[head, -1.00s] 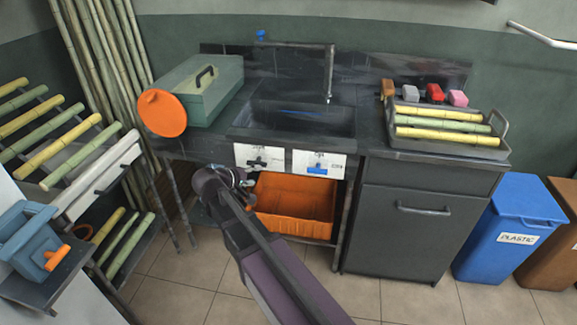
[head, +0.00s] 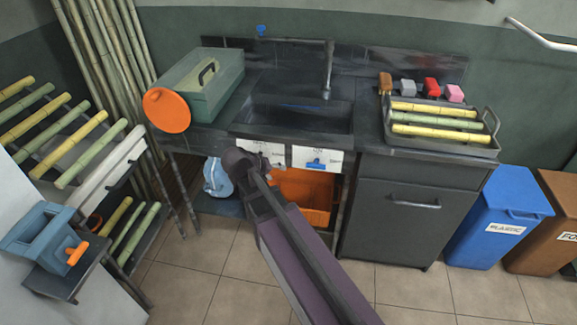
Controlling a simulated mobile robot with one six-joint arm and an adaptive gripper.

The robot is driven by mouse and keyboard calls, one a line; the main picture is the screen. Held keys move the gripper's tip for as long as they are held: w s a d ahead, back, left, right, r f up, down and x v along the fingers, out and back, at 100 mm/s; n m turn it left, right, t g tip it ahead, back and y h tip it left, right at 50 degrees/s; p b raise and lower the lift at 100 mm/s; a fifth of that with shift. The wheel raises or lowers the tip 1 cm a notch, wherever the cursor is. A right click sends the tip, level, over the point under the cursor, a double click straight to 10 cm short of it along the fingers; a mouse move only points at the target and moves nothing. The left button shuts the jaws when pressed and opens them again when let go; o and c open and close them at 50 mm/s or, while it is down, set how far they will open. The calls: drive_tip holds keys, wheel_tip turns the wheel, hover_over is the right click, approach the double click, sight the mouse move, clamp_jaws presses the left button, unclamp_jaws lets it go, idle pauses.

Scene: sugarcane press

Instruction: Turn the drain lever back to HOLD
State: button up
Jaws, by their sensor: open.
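Two white label plates sit on the front of the sink counter. The left plate (head: 272,150) is partly covered by my arm, and its black lever is mostly hidden, so I cannot tell how it stands. The right plate (head: 329,154) carries a blue lever (head: 317,163) that shows clearly. The lettering is too small to read, so I cannot tell which lever is the drain one. The end of my arm is just in front of the left plate. My gripper is hidden behind my wrist, and contact with the lever cannot be seen.
An orange crate (head: 318,190) and a blue-white container (head: 217,178) are below the sink (head: 300,118). A green box (head: 214,86) and an orange disc (head: 166,110) stand left. A tray of cane (head: 493,122) is right. Floor in front is clear.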

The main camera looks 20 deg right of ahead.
drive_tip(key=s+d+r+m+g+y+p, duration=0.1)
drive_tip(key=s+d+r+m+y+p, duration=0.1)
drive_tip(key=s+p, duration=0.4)
drive_tip(key=shift+d+r+m+g+y+p, duration=0.4)
drive_tip(key=shift+r+m+p, duration=0.45)
drive_tip(key=shift+r, duration=0.55)
drive_tip(key=s+a+r+n+g+y+p, duration=0.1)
drive_tip(key=s+r+n+g+y+p, duration=0.1)
drive_tip(key=s+r+y+p, duration=0.3)
drive_tip(key=shift+s+a+r+n+p, duration=0.4)
drive_tip(key=shift+s+r+n+p, duration=0.4)
drive_tip(key=shift+p, duration=0.85)
drive_tip(key=shift+f, duration=0.15)
